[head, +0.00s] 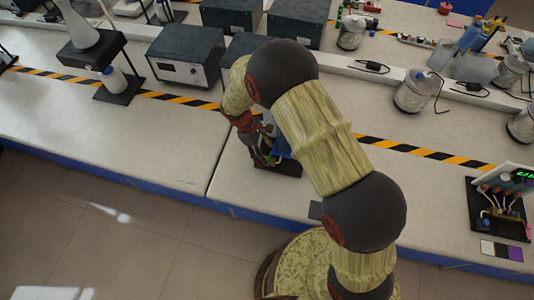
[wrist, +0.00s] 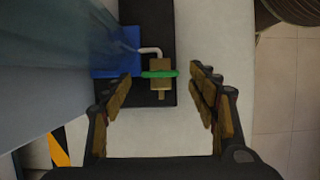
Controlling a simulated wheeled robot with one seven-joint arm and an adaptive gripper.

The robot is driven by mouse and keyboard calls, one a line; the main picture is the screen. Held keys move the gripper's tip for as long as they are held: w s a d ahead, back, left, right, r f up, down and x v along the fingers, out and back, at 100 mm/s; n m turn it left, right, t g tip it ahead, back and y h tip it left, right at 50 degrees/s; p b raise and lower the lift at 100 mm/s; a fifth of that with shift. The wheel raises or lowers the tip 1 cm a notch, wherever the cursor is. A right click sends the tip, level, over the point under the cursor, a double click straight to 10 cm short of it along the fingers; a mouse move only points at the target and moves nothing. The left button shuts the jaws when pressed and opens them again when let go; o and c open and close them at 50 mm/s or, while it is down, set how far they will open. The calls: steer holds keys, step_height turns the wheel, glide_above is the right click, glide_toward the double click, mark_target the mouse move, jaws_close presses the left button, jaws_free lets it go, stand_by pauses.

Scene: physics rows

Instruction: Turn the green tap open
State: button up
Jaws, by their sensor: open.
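The green tap (wrist: 159,74) shows in the wrist view as a green bar across a brass body (wrist: 160,84), with a pale bent pipe behind it. It is fixed on a black base (wrist: 159,18) beside a blue block (wrist: 112,50). My gripper (wrist: 166,82) is open, with one finger on each side of the tap. The left finger looks close to the bar's left end; I cannot tell whether they touch. In the head view my arm hides the tap, and only part of the black base (head: 285,167) shows.
A large blue-grey shape (wrist: 50,60) fills the left of the wrist view. Dark boxes (head: 187,55) and metal cans (head: 414,92) stand farther back on the bench (head: 170,120). A wired board (head: 500,203) lies at the right.

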steer(key=shift+s+d+f, duration=0.1)
steer(key=shift+d+f, duration=0.15)
steer(key=shift+f, duration=0.3)
steer(key=c, duration=1.1)
steer(key=shift+c, duration=0.3)
